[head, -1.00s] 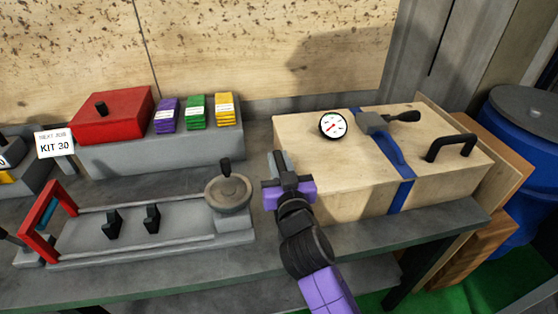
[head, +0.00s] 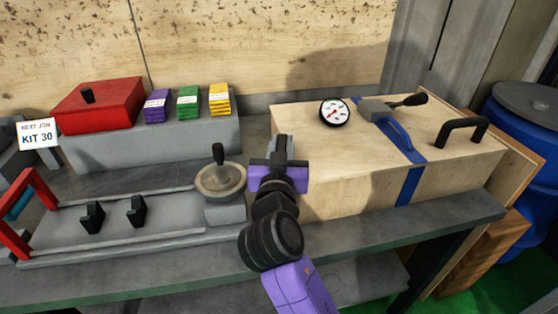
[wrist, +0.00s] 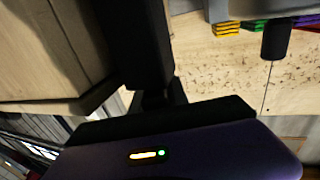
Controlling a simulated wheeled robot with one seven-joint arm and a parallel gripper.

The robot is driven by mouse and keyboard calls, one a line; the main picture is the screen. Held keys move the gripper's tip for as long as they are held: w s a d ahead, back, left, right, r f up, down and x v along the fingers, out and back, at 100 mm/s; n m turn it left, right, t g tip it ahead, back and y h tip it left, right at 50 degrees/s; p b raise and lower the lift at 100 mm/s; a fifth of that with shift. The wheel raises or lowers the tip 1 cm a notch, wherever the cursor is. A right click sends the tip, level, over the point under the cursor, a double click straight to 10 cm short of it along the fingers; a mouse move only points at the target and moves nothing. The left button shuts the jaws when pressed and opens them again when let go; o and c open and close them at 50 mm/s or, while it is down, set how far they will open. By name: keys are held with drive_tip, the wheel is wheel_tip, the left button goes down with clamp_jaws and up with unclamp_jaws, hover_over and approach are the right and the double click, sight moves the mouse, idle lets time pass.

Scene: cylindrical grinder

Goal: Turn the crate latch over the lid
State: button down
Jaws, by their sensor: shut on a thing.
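The wooden crate (head: 340,190) stands on the right of the bench, its lid (head: 300,125) lying flat on top. My gripper (head: 282,150) is at the crate's left front corner, fingers up, beside the lid's edge. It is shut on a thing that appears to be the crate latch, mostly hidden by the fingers. In the wrist view the dark fingers (wrist: 138,45) run up the middle, close beside the pale wooden crate (wrist: 45,50). The latch's exact angle cannot be told.
A blue strap (head: 408,185) with a black-handled tensioner (head: 375,110) crosses the crate. A gauge (head: 334,113) and a black handle (head: 463,130) are on the lid. The grinder's handwheel (head: 220,182) is close left of my gripper. A red box (head: 98,106) stands further left.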

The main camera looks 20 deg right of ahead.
drive_tip(key=m+g+h+b, duration=0.1)
drive_tip(key=b, duration=0.1)
drive_tip(key=m+g+h+b, duration=0.1)
drive_tip(key=h+b, duration=0.1)
drive_tip(key=m+g+h+b, duration=0.1)
drive_tip(key=b, duration=0.1)
drive_tip(key=shift+s+d+f+m+h, duration=0.3)
drive_tip(key=shift+s+d, duration=0.05)
drive_tip(key=shift+d, duration=0.05)
drive_tip(key=shift+s+d+r+m+g+h+b, duration=0.1)
drive_tip(key=shift+s+d+m+g+h+b, duration=0.1)
drive_tip(key=shift+m+g+h+b, duration=0.5)
drive_tip(key=shift+s+d+r+m+g+h+b, duration=0.15)
drive_tip(key=shift+m+g+h+b, duration=0.3)
drive_tip(key=shift+g, duration=0.45)
drive_tip(key=shift+s+d+m+g+h+b, duration=0.1)
drive_tip(key=shift+s+m+g+h+b, duration=0.1)
drive_tip(key=shift+m+g+h+b, duration=0.45)
drive_tip(key=shift+g, duration=0.35)
drive_tip(key=c, duration=1.3)
unclamp_jaws()
drive_tip(key=shift+v, duration=3.9)
drive_tip(key=shift+s+r, duration=0.1)
